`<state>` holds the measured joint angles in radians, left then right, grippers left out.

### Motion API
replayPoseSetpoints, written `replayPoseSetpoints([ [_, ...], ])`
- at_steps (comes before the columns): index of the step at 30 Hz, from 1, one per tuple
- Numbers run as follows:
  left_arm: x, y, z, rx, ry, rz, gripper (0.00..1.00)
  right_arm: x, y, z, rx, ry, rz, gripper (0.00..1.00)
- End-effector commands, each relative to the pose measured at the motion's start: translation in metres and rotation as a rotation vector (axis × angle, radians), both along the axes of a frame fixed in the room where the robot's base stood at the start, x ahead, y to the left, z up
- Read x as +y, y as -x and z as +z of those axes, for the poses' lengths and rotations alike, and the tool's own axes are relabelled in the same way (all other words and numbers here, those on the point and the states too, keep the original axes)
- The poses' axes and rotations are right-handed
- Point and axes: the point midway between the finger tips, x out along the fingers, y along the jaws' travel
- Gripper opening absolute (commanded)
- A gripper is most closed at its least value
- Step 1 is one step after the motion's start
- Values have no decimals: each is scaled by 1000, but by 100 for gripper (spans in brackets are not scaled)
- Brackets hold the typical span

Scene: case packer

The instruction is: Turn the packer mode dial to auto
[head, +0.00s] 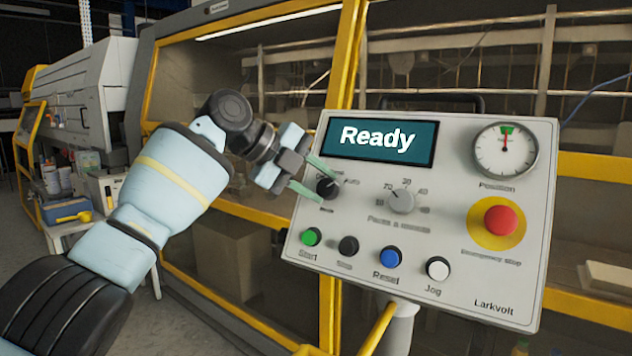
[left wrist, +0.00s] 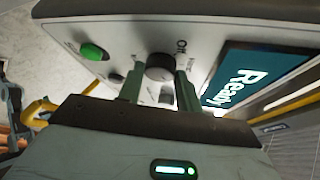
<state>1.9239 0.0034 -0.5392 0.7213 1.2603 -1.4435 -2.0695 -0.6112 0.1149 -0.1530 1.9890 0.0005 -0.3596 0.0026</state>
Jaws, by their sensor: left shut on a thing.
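The black mode dial (head: 327,187) is on the upper left of the grey control panel (head: 470,255), below the display, with an Auto label to its right. My left gripper (head: 315,181) reaches in from the left and its two green fingers are closed around the dial. In the left wrist view the dial (left wrist: 160,67) sits between the fingertips of the gripper (left wrist: 159,82). The dial's pointer direction is hard to make out. The display (head: 380,140) reads "Ready". My right gripper is not in view.
A grey speed knob (head: 402,201) is right of the dial. Green (head: 311,237), black (head: 348,246), blue (head: 389,257) and white (head: 438,268) buttons line the panel below. A red emergency stop (head: 500,221) and a gauge (head: 505,149) are on the right. A yellow-framed machine stands behind.

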Motion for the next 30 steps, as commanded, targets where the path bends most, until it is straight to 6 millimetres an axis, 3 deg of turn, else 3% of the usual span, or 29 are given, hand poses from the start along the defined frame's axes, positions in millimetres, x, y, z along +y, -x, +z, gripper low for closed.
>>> replayPoseSetpoints([
  [4, 0, 0, -1, 0, -2, 1, 12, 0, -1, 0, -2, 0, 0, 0],
  [5, 0, 0, -1, 0, -2, 1, 36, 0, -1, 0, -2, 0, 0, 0],
  [10, 0, 0, -1, 0, -1, 0, 56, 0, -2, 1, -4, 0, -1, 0],
  [20, 3, 1, 2, 0, 1, 1, 56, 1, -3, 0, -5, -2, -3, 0],
  [30, 40, 16, 30, -1, -1, 2, 56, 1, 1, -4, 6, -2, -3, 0],
])
